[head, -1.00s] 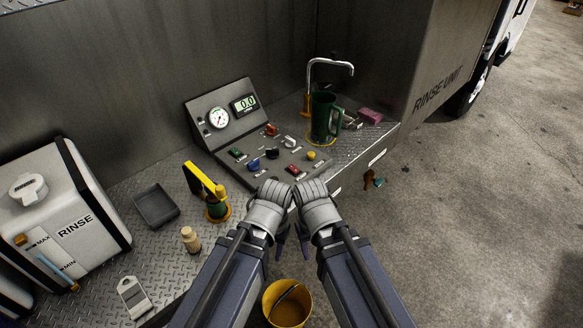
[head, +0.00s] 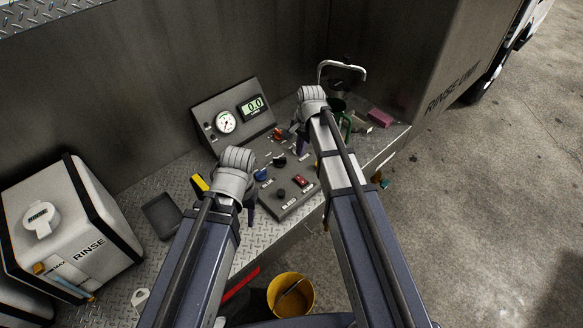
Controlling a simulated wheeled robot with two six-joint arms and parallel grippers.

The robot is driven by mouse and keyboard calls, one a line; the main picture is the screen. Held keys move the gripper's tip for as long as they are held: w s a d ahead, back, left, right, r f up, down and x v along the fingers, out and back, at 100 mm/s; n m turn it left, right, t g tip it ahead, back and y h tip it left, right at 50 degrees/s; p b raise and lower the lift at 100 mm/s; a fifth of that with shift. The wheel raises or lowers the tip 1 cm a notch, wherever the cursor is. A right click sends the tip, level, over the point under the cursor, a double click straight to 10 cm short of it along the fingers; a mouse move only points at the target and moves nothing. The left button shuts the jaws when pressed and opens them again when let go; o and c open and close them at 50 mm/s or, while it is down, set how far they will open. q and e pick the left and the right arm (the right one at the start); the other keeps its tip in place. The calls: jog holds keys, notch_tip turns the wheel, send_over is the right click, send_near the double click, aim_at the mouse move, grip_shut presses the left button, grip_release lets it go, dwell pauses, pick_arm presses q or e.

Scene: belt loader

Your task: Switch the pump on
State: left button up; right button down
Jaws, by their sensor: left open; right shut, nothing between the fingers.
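The control panel (head: 225,94) carries a round gauge (head: 226,122) and a green display (head: 252,107) reading 0.0. Its lower face holds a red switch (head: 302,181), a blue knob (head: 261,175), a dark knob (head: 279,160) and an orange-red control (head: 278,134). My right gripper (head: 303,146) is shut and empty, over the panel's far right side, beside the green jug (head: 346,125).
A white rinse tank (head: 62,215) and a dark tray (head: 161,215) stand at left. A curved tap (head: 343,65) and a pink block (head: 380,118) are at the back right. A yellow bucket (head: 291,297) is below the bench edge. The floor at right is clear.

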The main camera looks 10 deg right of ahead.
aim_at(295, 178)
pick_arm(q)
jog(key=shift+f, duration=0.1)
pick_arm(e)
jog(key=shift+f, duration=0.1)
pick_arm(q)
notch_tip(295, 178, down, 14)
jog(key=b, duration=1.4)
pick_arm(e)
jog(key=f, duration=0.4)
jog(key=w+f, duration=0.1)
jog(key=f, duration=0.4)
jog(key=a+f, duration=0.1)
jog(key=f, duration=0.3)
jog(key=shift+w+f, duration=0.25)
jog(key=shift+f, duration=0.1)
jog(key=shift+w+a+f+g, duration=0.1)
jog(key=shift+w+f+g, duration=0.1)
jog(key=shift+f+g, duration=0.1)
jog(key=shift+s, duration=0.1)
jog(key=shift+s+r, duration=0.1)
pick_arm(q)
jog(key=shift+r, duration=0.25)
pick_arm(e)
jog(key=shift+s+d+r, duration=0.25)
jog(key=shift+s+d, duration=0.2)
jog(key=shift+s, duration=0.1)
